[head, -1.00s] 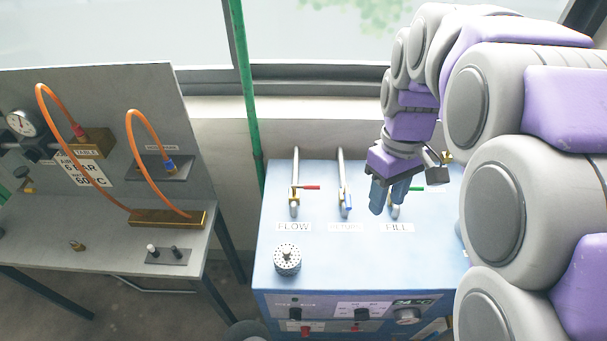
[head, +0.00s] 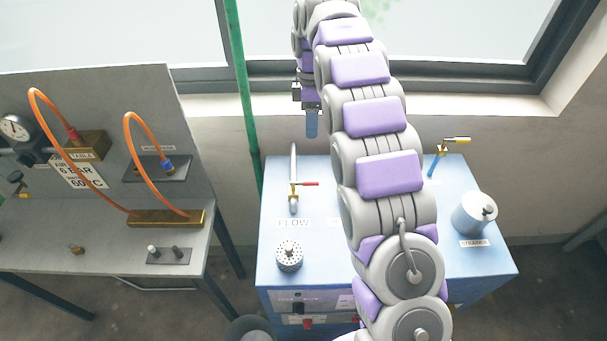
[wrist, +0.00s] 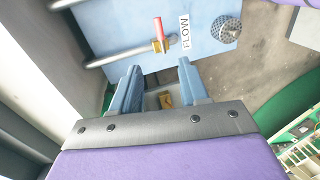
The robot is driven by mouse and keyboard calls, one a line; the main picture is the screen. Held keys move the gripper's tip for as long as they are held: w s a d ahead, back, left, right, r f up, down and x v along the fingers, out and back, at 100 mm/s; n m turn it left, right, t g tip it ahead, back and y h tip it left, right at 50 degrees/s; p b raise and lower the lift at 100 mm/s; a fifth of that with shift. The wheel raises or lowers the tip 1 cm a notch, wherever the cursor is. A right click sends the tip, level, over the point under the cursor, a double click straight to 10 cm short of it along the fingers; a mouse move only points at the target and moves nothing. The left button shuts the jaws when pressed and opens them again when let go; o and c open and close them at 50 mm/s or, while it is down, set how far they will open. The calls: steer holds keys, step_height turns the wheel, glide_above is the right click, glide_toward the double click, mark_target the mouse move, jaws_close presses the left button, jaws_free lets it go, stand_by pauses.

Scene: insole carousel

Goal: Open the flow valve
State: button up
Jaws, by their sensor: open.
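The flow valve has a red lever (head: 308,184) on a brass body, on a grey pipe above the FLOW label (head: 293,223) on the blue console. The lever points right, across the pipe. My gripper (head: 312,125) is open and empty, raised near the console's back edge, apart from the valve. In the wrist view, the red lever (wrist: 158,28) and the FLOW label (wrist: 184,38) lie beyond the spread blue fingers of my gripper (wrist: 160,82). The lever is not between the fingers. My arm hides the other valves in the middle of the console.
A perforated round cap (head: 289,255) sits in front of the FLOW label. A green post (head: 244,100) stands left of the console. A bench with orange hoses (head: 145,165) stands left.

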steer(key=s+f+b, duration=0.1)
steer(key=f+b, duration=0.1)
steer(key=f, duration=0.3)
steer(key=s+f+b, duration=0.1)
steer(key=f+b, duration=0.1)
steer(key=f, duration=0.4)
steer(key=s+f+b, duration=0.1)
steer(key=f+b, duration=0.1)
steer(key=f, duration=0.4)
steer(key=shift+a+f, duration=0.15)
steer(key=shift+f, duration=0.05)
jaws_close()
stand_by(0.5)
